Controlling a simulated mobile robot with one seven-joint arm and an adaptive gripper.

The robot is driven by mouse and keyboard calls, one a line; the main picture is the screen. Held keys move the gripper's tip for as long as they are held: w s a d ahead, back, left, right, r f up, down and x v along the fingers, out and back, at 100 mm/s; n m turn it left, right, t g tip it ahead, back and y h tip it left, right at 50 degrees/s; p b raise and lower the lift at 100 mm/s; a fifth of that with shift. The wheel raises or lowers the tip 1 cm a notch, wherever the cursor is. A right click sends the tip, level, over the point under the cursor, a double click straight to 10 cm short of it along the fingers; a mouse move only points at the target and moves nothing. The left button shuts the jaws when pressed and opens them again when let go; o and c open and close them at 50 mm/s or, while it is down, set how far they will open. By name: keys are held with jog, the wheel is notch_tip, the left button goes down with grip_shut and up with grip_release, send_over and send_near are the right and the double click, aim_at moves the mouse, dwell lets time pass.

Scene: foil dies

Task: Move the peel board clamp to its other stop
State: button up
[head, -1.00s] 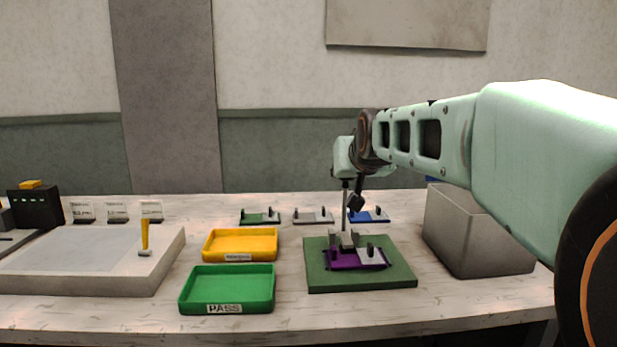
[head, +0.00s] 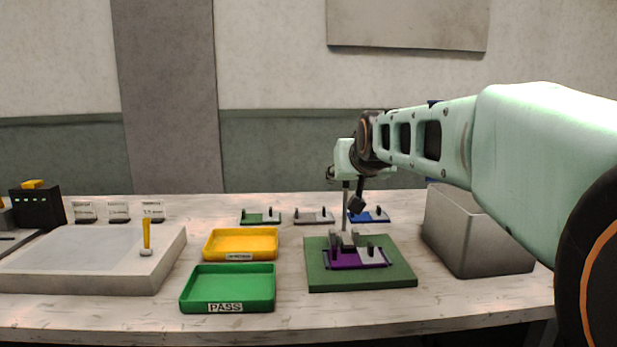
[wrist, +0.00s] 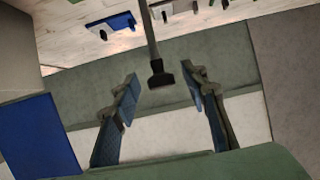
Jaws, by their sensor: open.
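The clamp (head: 343,240) is a grey block with a tall thin upright post. It stands at the rear of a purple and white plate (head: 344,260) on a green board (head: 399,275). I take this board to be the peel board. My gripper (head: 333,174) is at the top of the post. In the wrist view the picture is upside down. There the post (wrist: 149,40) ends in a dark knob (wrist: 160,78) between the two spread blue-padded fingers of my gripper (wrist: 160,88). The fingers are open, with a visible gap on both sides of the knob.
A grey bin (head: 475,240) stands right of the board. Green (head: 225,290) and yellow (head: 240,245) trays lie left. Behind are green (head: 260,218), grey (head: 314,217) and blue (head: 369,216) dies.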

notch_tip(320, 180, up, 10)
dwell(0.5)
